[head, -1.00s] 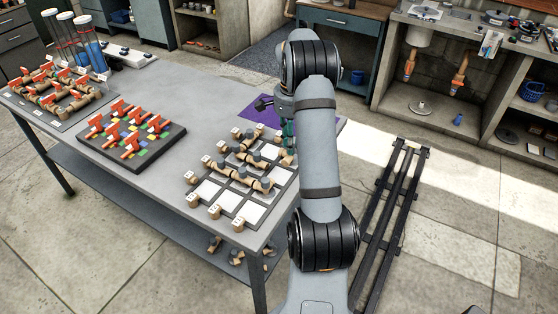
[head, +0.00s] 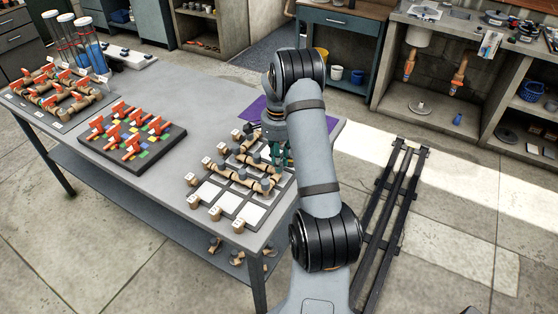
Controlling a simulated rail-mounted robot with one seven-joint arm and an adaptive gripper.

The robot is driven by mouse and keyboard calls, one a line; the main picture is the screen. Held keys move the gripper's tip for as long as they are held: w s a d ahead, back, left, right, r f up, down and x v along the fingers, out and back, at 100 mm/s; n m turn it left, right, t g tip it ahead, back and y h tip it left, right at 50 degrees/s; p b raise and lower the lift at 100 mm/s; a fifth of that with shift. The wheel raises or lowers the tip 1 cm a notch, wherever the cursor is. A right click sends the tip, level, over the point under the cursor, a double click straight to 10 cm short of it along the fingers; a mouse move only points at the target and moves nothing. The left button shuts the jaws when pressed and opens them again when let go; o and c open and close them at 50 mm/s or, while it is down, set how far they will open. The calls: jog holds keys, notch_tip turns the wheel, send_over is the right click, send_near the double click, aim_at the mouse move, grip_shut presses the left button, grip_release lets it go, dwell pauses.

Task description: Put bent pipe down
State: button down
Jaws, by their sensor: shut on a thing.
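My gripper (head: 279,154), with green fingers, points down over the right back part of a dark tray with white squares (head: 207,192) on the grey table. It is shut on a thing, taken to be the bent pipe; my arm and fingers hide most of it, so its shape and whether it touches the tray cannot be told. Tan pipe pieces with grey fittings (head: 250,177) lie in rows on the tray, just left of my gripper. Tan pipe pieces with pale end faces (head: 215,213) line the tray's front left edge.
A dark board of red-handled valves (head: 134,136) lies left on the table (head: 165,185). A board of valves and pipes (head: 62,92) and clear tubes with blue parts (head: 88,45) stand farther left. A purple mat (head: 254,106) lies behind my gripper. Dark rails (head: 395,205) lie on the floor at right.

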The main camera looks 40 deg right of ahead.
jog(key=c, duration=1.6)
grip_release()
jog(key=shift+f, duration=0.1)
jog(key=shift+o, duration=0.2)
notch_tip(320, 180, up, 12)
jog(key=shift+r+b, duration=0.2)
jog(key=shift+b, duration=0.1)
jog(key=shift+f, duration=0.1)
notch_tip(320, 180, down, 12)
jog(key=shift+r+p, duration=0.1)
jog(key=shift+p, duration=0.45)
jog(key=shift+r+b, duration=0.45)
jog(key=shift+r, duration=1.15)
